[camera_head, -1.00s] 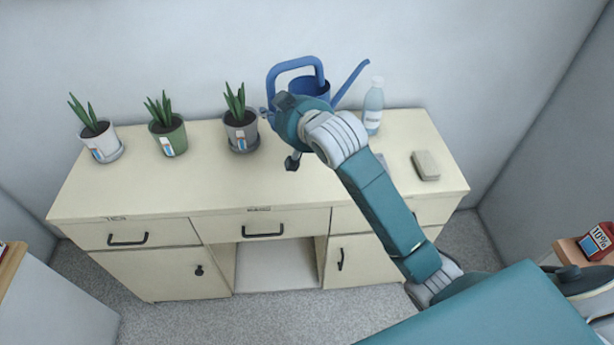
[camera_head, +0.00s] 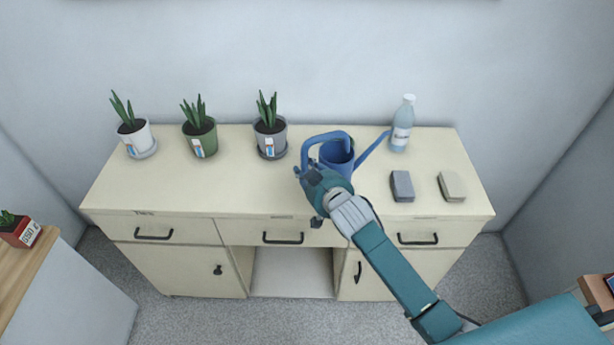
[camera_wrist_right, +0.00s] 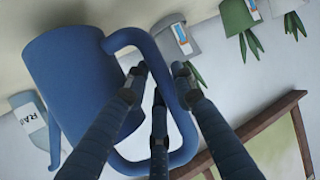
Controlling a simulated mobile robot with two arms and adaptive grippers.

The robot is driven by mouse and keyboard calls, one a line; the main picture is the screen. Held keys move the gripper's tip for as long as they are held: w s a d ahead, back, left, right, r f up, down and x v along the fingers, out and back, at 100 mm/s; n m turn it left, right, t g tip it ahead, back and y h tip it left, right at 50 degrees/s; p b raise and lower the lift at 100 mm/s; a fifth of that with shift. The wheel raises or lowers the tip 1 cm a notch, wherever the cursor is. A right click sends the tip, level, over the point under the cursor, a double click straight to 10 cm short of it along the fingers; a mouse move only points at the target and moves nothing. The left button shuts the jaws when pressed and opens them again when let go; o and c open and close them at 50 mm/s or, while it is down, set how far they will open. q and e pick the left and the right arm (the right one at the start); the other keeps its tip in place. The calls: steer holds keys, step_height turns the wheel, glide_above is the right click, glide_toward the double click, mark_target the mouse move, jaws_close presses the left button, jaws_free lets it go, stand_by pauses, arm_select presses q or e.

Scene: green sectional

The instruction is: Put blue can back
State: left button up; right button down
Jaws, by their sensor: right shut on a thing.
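The blue can is a watering can (camera_head: 338,160) with a long spout pointing right and a big looped handle. In the right wrist view, the fingers (camera_wrist_right: 160,82) close around the handle beside the can's body (camera_wrist_right: 75,85). The can's base is close to the beige top, but I cannot tell whether it touches. My left gripper is not in view.
On the cabinet top (camera_head: 210,185) stand a white pot (camera_head: 138,138), a green pot (camera_head: 201,140) and a grey pot (camera_head: 270,138). A bottle (camera_head: 402,125), a dark block (camera_head: 402,186) and a beige block (camera_head: 451,186) are on the right. The front left of the top is clear.

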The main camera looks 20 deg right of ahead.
steer(key=shift+f, duration=1.35)
steer(key=c, duration=1.5)
jaws_free()
steer(key=shift+s+f, duration=0.1)
steer(key=shift+f, duration=0.05)
steer(key=shift+o, duration=0.2)
